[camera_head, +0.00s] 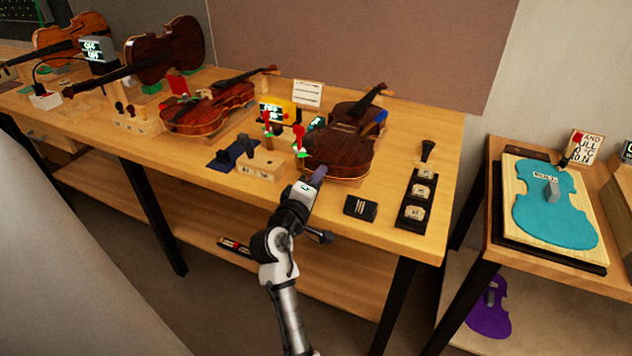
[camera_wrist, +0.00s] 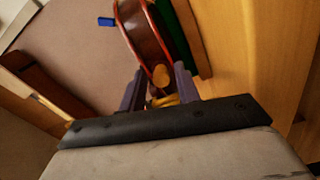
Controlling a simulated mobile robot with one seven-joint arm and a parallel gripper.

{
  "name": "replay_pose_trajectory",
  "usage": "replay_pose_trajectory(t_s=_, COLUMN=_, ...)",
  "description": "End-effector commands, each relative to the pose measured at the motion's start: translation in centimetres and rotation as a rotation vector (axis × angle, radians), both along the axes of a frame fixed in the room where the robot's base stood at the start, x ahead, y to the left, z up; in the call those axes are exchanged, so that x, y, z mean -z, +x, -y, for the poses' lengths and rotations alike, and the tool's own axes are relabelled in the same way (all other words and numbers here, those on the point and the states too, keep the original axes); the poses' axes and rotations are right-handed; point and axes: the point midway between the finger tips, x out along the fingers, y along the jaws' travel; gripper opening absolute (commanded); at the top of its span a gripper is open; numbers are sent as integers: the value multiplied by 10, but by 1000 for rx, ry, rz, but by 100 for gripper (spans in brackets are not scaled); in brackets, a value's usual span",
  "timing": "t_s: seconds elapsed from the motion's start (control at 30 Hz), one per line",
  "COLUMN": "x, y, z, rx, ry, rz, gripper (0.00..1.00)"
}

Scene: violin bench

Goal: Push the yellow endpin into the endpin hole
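The violin (camera_head: 340,140) lies on the bench with its lower end toward my arm. In the wrist view, the rounded end of the violin (camera_wrist: 142,35) shows just beyond my fingers. My gripper (camera_head: 318,176) is close to that end. In the wrist view, my gripper (camera_wrist: 160,80) has its two dark fingers on either side of the yellow endpin (camera_wrist: 163,101), and looks shut on it. A round, orange-yellow disc (camera_wrist: 161,76) shows between the fingertips against the violin's end; I cannot tell whether it is part of the endpin. The endpin hole is not visible.
A small black box (camera_head: 360,207) and a black tray (camera_head: 415,213) lie to the right. The bench front edge runs under my arm. Another violin (camera_head: 205,108) lies further left.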

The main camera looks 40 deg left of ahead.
Motion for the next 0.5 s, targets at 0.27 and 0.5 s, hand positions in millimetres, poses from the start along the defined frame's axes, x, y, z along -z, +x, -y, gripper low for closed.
replay_pose_trajectory(t_s=0.27, x=0, y=0, z=0, rx=0, ry=0, rz=0, gripper=43)
replay_pose_trajectory(t_s=0.5, x=2, y=-14, z=2, rx=-3, ry=0, rz=2, gripper=43)
